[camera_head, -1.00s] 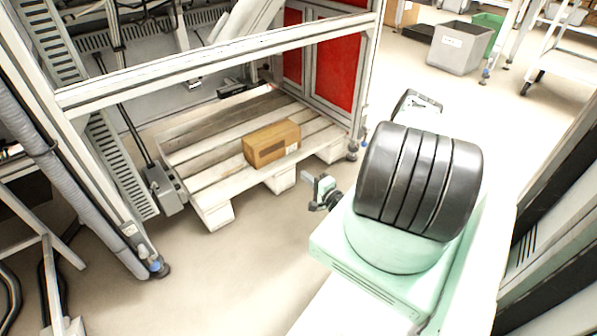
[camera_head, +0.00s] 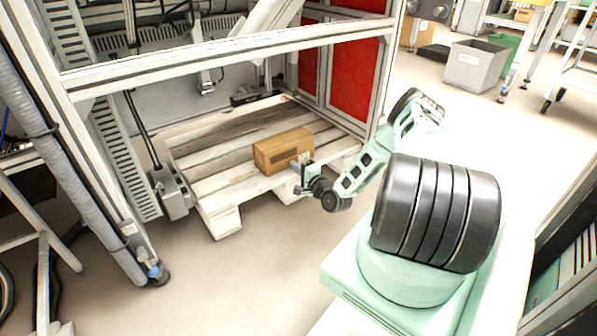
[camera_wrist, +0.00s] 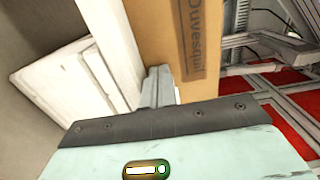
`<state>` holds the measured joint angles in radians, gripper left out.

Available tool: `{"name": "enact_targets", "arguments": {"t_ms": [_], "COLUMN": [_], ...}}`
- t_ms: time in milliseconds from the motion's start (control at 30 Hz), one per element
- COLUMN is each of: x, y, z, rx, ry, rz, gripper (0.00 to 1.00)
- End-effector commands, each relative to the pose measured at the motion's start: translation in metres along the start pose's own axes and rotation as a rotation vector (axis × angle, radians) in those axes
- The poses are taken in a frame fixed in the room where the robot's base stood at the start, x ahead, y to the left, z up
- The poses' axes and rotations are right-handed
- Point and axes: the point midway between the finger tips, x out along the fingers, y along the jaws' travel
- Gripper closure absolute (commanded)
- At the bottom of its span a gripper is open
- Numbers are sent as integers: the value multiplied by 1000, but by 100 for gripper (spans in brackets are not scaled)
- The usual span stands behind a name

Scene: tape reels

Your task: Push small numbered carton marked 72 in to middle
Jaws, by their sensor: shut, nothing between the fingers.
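The small brown carton (camera_head: 282,150) sits on the near part of the white wooden pallet (camera_head: 200,160), under the metal frame. Its number cannot be read. My gripper (camera_head: 298,164) is shut and empty, at the carton's near right side, touching it or very close. In the wrist view the shut fingers (camera_wrist: 160,88) point at the brown carton (camera_wrist: 160,40), which shows a dark printed label. Whether they touch cannot be told for sure.
A frame post (camera_head: 380,85) and red panels (camera_head: 352,78) stand right of the pallet. A metal rail (camera_head: 230,52) crosses above it. The pallet is bare behind and left of the carton. A grey bin (camera_head: 474,65) stands far off at the right.

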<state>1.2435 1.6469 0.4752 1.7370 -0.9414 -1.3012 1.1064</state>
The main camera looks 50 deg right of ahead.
Motion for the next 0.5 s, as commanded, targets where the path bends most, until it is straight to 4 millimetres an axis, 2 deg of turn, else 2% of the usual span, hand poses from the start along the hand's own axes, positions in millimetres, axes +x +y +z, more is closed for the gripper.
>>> {"name": "enact_targets", "arguments": {"t_ms": [233,500], "x": [3,35], "y": [0,1], "z": [0,0], "rx": [-1,0], "ry": [0,0], "rz": [-1,-1], "gripper": [100,100]}}
